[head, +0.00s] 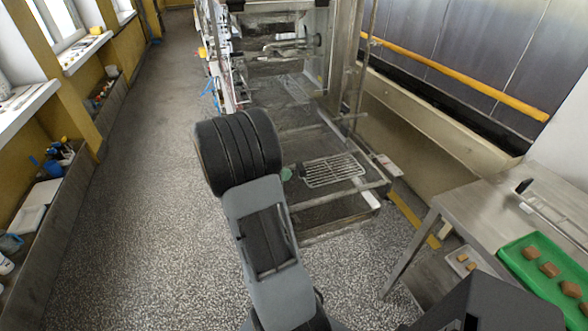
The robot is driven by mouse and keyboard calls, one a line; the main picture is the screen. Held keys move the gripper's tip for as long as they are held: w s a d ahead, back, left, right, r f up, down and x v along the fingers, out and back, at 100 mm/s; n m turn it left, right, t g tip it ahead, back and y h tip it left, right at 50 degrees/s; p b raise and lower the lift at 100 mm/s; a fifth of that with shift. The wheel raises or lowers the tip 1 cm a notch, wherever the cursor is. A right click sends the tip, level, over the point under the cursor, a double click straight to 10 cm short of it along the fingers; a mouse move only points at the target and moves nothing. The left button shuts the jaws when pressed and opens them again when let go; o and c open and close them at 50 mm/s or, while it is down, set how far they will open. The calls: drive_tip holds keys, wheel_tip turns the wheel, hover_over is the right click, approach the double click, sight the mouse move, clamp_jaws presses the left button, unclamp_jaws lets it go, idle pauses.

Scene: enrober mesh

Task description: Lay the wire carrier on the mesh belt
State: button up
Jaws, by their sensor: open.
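The wire carrier (333,170), a small light metal grid, appears to lie flat on the near part of the mesh belt (325,208), towards its right side. The belt is a dark grey surface inside the metal frame of the machine, running away from me. My arm rises in the middle of the picture and covers part of the belt's left side. My gripper does not show; it seems hidden behind the arm. Whether anything touches the carrier from behind the arm cannot be seen.
A metal table (478,212) stands at the right, bearing a green tray (520,267) with several brown pieces. A yellow rail (455,75) runs along the right wall. A windowed wall with a cluttered low ledge (40,215) is at the left. The speckled floor (130,200) between is clear.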

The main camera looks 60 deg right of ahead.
drive_tip(key=s+a+r+m+t+y, duration=0.1)
drive_tip(key=a+m+t+y, duration=0.4)
drive_tip(key=a, duration=1.1)
drive_tip(key=a+r+m+t+y, duration=0.2)
drive_tip(key=a+m+t+y, duration=0.3)
drive_tip(key=a, duration=1.1)
drive_tip(key=shift+s+a+m+t+y, duration=0.4)
drive_tip(key=shift+t+y, duration=0.1)
drive_tip(key=shift+t, duration=0.5)
